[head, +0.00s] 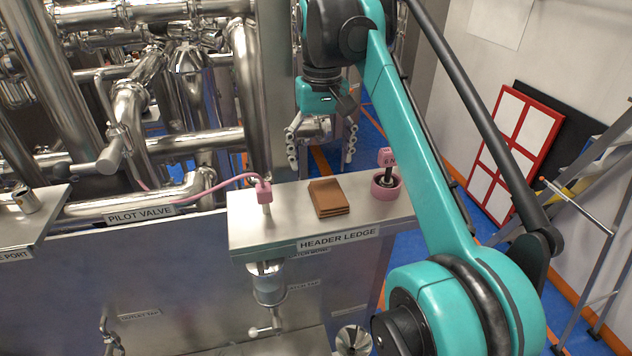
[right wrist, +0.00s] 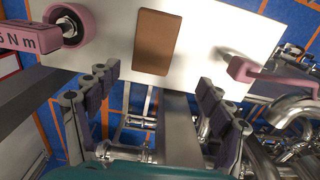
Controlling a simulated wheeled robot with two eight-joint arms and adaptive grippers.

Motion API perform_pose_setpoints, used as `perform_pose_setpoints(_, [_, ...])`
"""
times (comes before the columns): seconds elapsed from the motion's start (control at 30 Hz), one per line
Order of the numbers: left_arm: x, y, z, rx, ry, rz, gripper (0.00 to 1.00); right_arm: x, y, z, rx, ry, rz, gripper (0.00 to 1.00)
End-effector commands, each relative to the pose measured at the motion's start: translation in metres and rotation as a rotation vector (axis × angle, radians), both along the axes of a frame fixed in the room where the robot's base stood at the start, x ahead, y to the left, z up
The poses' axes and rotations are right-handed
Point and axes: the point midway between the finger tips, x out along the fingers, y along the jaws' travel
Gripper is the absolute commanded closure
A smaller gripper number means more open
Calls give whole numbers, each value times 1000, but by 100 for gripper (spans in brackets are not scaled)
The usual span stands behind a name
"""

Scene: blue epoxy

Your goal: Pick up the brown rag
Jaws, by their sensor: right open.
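The brown rag (head: 328,197) lies folded on the steel header ledge (head: 290,238), near the middle of its top. It also shows in the right wrist view (right wrist: 156,42) as a flat brown rectangle. My right gripper (head: 321,162) is open and empty behind the ledge's far edge in the head view. In the right wrist view its two fingers (right wrist: 152,95) are spread wide, with the rag ahead of them and between their lines, apart from both. My left gripper is not in view.
A pink block with a hose (head: 264,193) stands left of the rag. A pink ring (head: 386,188) with a dark-stemmed tool and pink tag (head: 386,157) stands to its right. Steel pipes (head: 180,140) crowd the area behind and left of the ledge.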

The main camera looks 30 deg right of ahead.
Motion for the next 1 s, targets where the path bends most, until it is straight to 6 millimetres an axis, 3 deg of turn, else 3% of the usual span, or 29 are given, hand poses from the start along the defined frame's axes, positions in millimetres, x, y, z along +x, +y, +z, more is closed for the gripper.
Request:
perform_pose_setpoints(0.53, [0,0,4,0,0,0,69,-5,-8,-67,0,0,1,20])
perform_pose_setpoints(0.87, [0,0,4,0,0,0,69,-5,-8,-75,0,0,0,20])
perform_pose_setpoints(1.0, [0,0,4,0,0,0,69,-5,-8,-75,0,0,0,57])
